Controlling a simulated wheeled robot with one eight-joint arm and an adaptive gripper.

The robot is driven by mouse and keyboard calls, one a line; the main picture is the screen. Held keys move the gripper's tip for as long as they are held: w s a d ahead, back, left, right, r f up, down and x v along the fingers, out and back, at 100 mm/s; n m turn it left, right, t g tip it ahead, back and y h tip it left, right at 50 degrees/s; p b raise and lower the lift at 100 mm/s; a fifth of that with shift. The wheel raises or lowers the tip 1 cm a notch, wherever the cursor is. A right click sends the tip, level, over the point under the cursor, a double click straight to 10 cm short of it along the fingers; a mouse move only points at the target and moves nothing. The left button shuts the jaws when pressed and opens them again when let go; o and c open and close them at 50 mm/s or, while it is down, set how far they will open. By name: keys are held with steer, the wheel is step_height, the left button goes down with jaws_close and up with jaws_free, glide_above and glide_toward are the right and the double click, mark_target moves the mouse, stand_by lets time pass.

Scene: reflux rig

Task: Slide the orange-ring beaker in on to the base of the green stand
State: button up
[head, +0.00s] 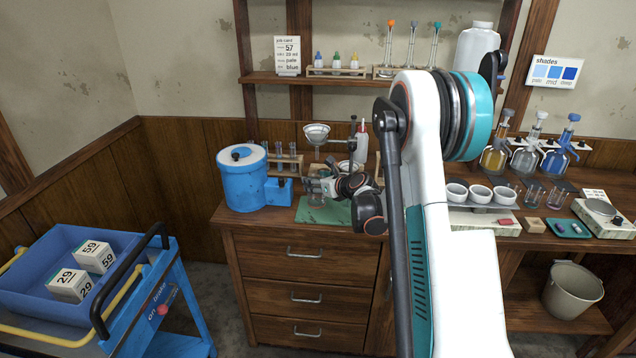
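My gripper (318,187) is low over the left part of the bench, above a green mat or base (338,216). A small clear glass shape is at its fingertips, mostly hidden by the fingers. It may be the beaker, but no orange ring can be made out. Whether the fingers are closed on it cannot be told. Just behind is a stand with a dark upright rod (353,128) and a pale bowl or funnel (316,133) held up beside it. My wrist and arm hide much of the stand's lower part, so its colour is unclear.
A blue lidded tub (243,178) stands close left of the gripper, with a rack of tubes (287,160) behind. White cups (480,194) stand right of my arm. A blue cart (165,300) is at left.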

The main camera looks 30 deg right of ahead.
steer(key=shift+f, duration=0.1)
stand_by(0.3)
steer(key=o, duration=1.5)
steer(key=shift+s, duration=0.15)
